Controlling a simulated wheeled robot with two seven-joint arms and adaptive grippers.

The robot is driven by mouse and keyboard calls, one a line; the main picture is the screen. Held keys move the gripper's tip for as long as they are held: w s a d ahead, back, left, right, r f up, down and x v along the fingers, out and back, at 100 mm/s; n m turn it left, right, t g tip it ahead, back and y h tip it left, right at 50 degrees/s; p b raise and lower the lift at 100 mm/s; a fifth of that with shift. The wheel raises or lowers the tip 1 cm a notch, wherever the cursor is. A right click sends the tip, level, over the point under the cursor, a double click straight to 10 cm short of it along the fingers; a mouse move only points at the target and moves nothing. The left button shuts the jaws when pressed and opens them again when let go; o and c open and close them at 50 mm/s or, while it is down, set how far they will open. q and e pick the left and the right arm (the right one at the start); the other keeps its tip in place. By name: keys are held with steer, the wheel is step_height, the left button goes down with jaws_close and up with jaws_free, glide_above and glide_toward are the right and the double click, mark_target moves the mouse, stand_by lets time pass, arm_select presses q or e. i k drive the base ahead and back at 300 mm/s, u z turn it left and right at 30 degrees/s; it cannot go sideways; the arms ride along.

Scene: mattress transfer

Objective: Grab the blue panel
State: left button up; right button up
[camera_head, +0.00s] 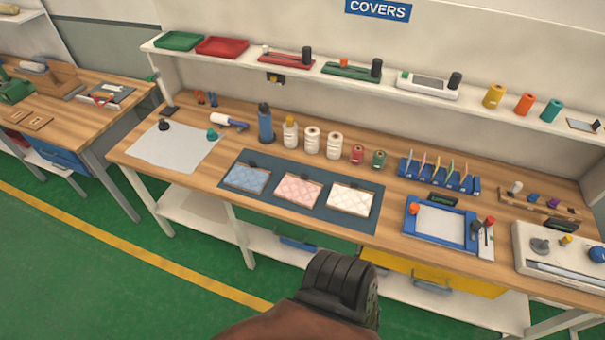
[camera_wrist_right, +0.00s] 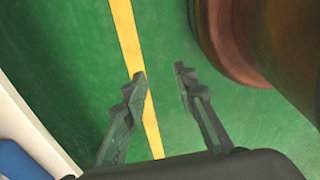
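The blue panel (camera_head: 246,178) is a light blue quilted rectangle with a dark clip at its top edge. It lies flat at the left end of a dark mat (camera_head: 300,217) on the workbench, beside a pink panel (camera_head: 298,190) and a white panel (camera_head: 350,199). My right gripper (camera_wrist_right: 164,86) shows in the right wrist view with its fingers apart and nothing between them, over the green floor. A brown and black part of my arm enters the head view at the bottom middle, clear of the panels; no gripper fingers show there.
Bottles and spools stand behind the mat, including a blue bottle (camera_head: 265,124). A grey sheet (camera_head: 170,149) lies to the left and a blue-framed tray (camera_head: 438,224) to the right. A loaded shelf (camera_head: 220,54) runs above the back of the bench.

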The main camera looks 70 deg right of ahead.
mark_target(251, 179)
steer(key=z, duration=1.8)
